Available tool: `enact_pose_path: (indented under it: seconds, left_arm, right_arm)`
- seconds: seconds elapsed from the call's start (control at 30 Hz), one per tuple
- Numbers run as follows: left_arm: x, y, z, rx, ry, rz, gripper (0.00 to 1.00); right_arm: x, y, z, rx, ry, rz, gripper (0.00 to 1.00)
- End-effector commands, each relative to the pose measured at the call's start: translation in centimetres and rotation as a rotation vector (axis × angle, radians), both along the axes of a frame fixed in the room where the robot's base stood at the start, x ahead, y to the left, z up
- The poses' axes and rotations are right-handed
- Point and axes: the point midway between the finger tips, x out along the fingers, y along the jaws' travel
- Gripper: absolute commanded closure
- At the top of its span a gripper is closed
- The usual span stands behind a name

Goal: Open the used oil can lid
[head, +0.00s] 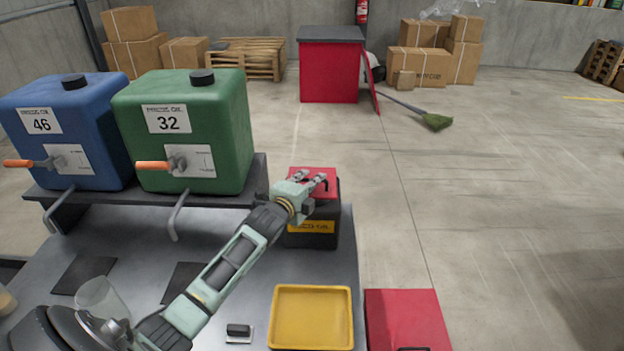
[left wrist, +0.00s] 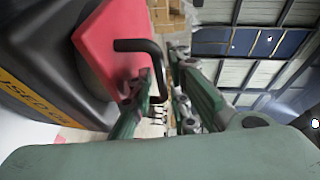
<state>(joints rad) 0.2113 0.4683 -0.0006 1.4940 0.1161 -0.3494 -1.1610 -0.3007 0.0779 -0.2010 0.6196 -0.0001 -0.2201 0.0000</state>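The used oil can (head: 312,238) is a dark box with a yellow label, standing at the back right of the grey bench. Its red lid (head: 319,172) lies over the top and looks closed in the head view. In the left wrist view the red lid (left wrist: 112,40) carries a bent black handle (left wrist: 140,45). My left gripper (head: 314,180) is at the lid, with its fingers apart. In the left wrist view the left gripper (left wrist: 162,85) has the handle's end between or beside its fingers; I cannot tell whether they touch. My right gripper is not in view.
A blue drum (head: 75,120) and a green drum (head: 215,120) with orange-handled taps stand on a rack at left. A yellow tray (head: 311,289) and a red lidded box (head: 405,315) are at the front. A clear cup (head: 100,297) stands near my arm.

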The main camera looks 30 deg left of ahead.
Motion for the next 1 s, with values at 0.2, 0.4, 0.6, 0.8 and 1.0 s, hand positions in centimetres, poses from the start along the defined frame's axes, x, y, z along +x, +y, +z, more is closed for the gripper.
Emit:
enact_pose_path:
  seconds: [0.2, 0.4, 0.6, 0.8, 1.0]
  left_arm:
    - [1.1, 0.07, -0.22, 0.0, 0.0, -0.001, 0.83]
    - [1.19, 0.09, -0.27, 0.0, 0.001, -0.001, 0.83]
    - [1.17, 0.1, -0.27, 0.0, 0.001, -0.001, 0.94]
    - [1.15, 0.1, -0.31, 0.001, 0.001, -0.001, 1.0]
    - [1.13, 0.11, -0.34, 0.002, 0.002, 0.0, 1.0]
  right_arm:
    - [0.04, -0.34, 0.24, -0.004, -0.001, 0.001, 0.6]
    - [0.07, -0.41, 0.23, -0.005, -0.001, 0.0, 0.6]
    - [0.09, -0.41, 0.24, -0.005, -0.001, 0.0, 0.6]
    - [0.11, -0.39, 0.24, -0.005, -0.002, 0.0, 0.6]
    - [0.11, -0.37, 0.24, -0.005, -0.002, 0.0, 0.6]
